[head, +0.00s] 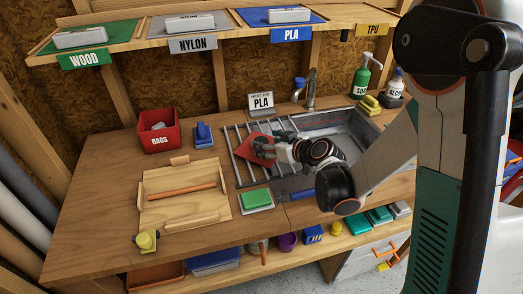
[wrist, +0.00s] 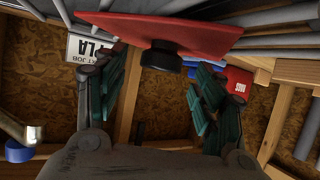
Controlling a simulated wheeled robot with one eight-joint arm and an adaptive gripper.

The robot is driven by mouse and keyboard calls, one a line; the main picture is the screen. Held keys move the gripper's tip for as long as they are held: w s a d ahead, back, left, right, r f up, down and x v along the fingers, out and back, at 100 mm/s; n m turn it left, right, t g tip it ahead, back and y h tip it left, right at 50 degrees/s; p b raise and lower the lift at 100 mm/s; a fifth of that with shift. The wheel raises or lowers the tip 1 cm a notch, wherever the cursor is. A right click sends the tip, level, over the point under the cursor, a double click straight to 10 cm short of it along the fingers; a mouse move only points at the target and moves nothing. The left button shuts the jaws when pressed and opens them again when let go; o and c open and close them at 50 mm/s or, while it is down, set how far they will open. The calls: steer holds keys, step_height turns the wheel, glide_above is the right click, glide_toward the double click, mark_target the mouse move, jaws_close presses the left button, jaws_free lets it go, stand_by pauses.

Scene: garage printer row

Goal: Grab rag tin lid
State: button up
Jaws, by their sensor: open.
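The rag tin lid (head: 255,150) is a red, flat piece sitting tilted among the bars of the metal rack beside the sink. In the wrist view the lid (wrist: 185,32) shows with its black knob (wrist: 161,58) facing my gripper. My gripper (head: 284,150) is at the right of the lid in the head view, partly covering it.
The metal rack (head: 238,165) lies around the lid. The sink (head: 345,125) is right of it. A PLA sign (head: 261,101) stands behind. A shelf (head: 225,32) hangs above.

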steer(key=x, duration=0.2)
steer(key=shift+w+a+f, duration=0.15)
steer(key=shift+f, duration=0.05)
steer(key=shift+r, duration=0.1)
steer(key=shift+c, duration=0.6)
steer(key=c, duration=1)
steer(key=shift+c, duration=0.2)
